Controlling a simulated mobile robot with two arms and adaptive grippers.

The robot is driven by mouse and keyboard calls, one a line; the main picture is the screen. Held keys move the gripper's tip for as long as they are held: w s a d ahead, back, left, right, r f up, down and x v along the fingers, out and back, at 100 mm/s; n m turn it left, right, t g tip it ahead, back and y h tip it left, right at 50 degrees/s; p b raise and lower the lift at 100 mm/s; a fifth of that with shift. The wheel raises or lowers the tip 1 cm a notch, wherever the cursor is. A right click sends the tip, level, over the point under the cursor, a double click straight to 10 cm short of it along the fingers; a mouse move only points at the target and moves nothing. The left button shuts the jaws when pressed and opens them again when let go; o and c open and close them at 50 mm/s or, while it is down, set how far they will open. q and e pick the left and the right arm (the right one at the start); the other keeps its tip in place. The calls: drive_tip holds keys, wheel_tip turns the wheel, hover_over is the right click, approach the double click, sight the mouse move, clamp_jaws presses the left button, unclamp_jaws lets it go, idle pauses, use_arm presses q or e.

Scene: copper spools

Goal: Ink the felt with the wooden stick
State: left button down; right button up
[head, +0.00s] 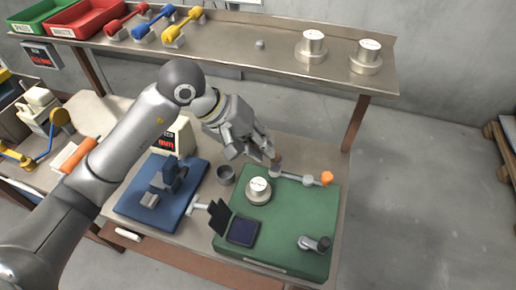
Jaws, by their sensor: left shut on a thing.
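My left gripper (266,153) is over the far edge of the green mat (285,222). It is shut on a small, thin brownish thing that looks like the wooden stick (272,152), mostly hidden by the fingers. Its lower end points down near a grey piece at the mat's far left corner; I cannot tell whether they touch. The dark felt pad (243,231) lies in an open black case at the mat's near left, apart from the gripper. The case's lid (219,216) stands up on its left. My right gripper is not in view.
A silver spool (258,190) stands on the mat between gripper and felt. A rod with an orange end (326,178) lies at the far edge. A grey tool (315,243) is at the near right. A dark cup (225,174) and blue board (160,205) are left.

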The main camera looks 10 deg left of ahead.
use_arm(q)
drive_tip(key=shift+s, duration=0.1)
drive_tip(key=shift+r+p, duration=0.65)
drive_tip(key=shift+r, duration=2.4)
drive_tip(key=shift+r, duration=0.1)
drive_tip(key=shift+r, duration=1.4)
